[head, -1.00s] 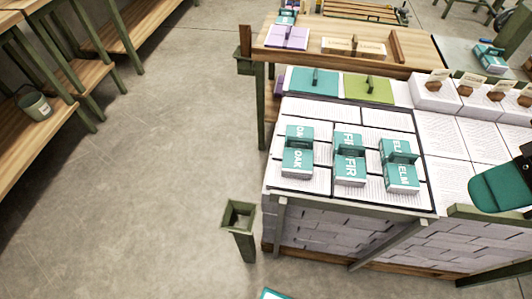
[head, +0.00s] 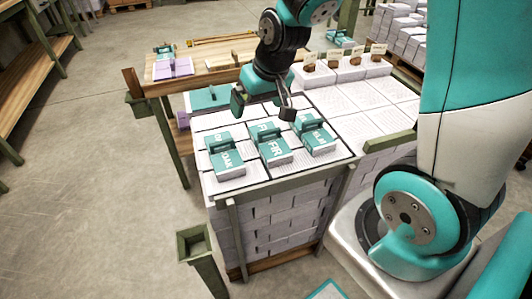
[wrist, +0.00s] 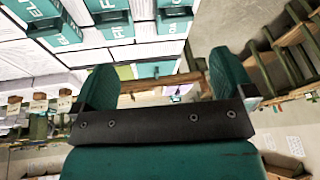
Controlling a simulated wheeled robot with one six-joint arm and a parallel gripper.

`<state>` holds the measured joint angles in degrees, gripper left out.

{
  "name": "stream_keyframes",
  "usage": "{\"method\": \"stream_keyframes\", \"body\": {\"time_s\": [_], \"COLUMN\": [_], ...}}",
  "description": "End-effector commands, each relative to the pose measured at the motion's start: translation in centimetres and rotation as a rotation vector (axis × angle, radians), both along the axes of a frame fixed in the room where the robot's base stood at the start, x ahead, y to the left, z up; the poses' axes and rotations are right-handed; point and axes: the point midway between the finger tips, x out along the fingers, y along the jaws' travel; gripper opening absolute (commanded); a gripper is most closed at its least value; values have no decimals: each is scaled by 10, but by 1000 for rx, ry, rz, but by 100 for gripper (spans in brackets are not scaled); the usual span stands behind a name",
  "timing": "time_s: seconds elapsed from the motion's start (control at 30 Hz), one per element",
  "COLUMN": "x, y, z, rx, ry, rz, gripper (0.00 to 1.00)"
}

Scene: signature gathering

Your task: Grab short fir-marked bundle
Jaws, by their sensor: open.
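The teal-and-white bundle marked FIR (head: 275,152) lies in the middle of a row on the paper-topped stack, with an upright teal grip across it. The bundle marked OAK (head: 226,162) lies to its left and the one marked ELM (head: 318,142) to its right. In the wrist view the FIR bundle (wrist: 109,30) shows at the top edge, partly cut off. My gripper (head: 263,110) is open and empty, above the stack and behind the FIR bundle in the head view. Its two teal fingers (wrist: 163,82) are spread apart in the wrist view.
A wooden table (head: 207,73) stands behind the stack, with a purple-and-white bundle (head: 174,68) on it. White blocks with brown-based cards (head: 343,68) line the stack's back right. A green post (head: 196,243) stands at front left. Floor on the left is clear.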

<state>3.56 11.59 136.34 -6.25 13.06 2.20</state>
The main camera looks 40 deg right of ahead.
Motion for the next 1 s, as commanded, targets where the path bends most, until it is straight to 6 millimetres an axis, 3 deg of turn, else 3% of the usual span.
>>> {"method": "stream_keyframes", "body": {"time_s": [0.03,0.1,0.23,0.7,1.0], "x": [11,22,31,67,78], "y": [-25,-52,-79,-90,-92], "z": [-30,-49,-70,-159,-182], "rx": [-29,-67,-109,-112,-113], "ry": [-5,-24,-42,-43,-45], "rz": [-66,-131,-190,-195,-194], "gripper": [100,100,100,100,100]}}
